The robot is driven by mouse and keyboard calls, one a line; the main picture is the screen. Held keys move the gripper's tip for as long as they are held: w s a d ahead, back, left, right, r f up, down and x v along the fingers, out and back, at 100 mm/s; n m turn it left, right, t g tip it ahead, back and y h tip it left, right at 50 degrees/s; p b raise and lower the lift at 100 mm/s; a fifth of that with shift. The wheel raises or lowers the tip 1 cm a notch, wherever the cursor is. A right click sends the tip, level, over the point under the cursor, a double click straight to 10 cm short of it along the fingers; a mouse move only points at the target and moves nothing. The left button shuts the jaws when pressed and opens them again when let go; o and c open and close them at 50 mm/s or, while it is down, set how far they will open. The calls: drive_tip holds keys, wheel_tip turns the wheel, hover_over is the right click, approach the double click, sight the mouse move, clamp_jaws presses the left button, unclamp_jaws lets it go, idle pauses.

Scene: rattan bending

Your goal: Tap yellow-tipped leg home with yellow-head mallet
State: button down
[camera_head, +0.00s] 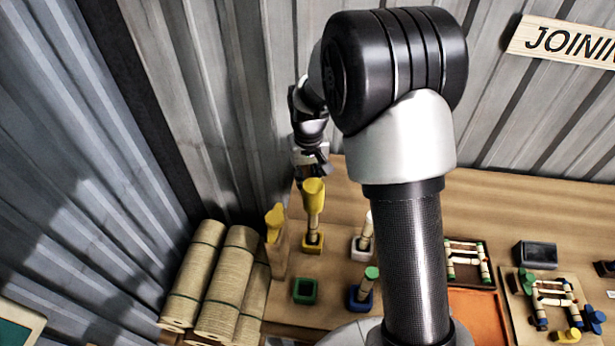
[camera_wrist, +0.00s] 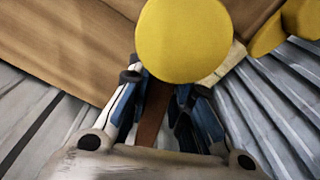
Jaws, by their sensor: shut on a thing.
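My gripper (camera_head: 312,168) is shut on the brown handle (camera_wrist: 153,112) of the yellow-head mallet. In the wrist view the mallet's round yellow head (camera_wrist: 184,40) fills the top middle, just beyond my fingers. In the head view the yellow head (camera_head: 314,187) shows just below my gripper. Directly under it, a leg (camera_head: 313,222) stands about upright in a yellow socket block (camera_head: 313,242). The mallet head overlaps the leg's top in the head view, so I cannot tell whether they touch. The mallet head hides what lies behind it in the wrist view.
Left of the leg stands a yellow-topped wooden piece (camera_head: 276,222). To the right are a white-tipped leg (camera_head: 367,228) and a green-tipped leg (camera_head: 368,284) in sockets. A green socket block (camera_head: 305,290) is empty. Rattan rolls (camera_head: 212,280) stand at left; a tray (camera_head: 470,240) lies at right.

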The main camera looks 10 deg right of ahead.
drive_tip(key=shift+r, duration=0.25)
wheel_tip(320, 180, up, 4)
drive_tip(key=p, duration=0.2)
drive_tip(key=shift+f+p, duration=0.25)
drive_tip(key=shift+p, duration=0.1)
drive_tip(key=shift+f, duration=0.1)
drive_tip(key=shift+f+b, duration=0.35)
drive_tip(key=shift+f, duration=0.05)
drive_tip(key=shift+f+b, duration=1.2)
drive_tip(key=shift+f, duration=0.55)
drive_tip(key=shift+r+p, duration=1.25)
drive_tip(key=shift+r, duration=0.55)
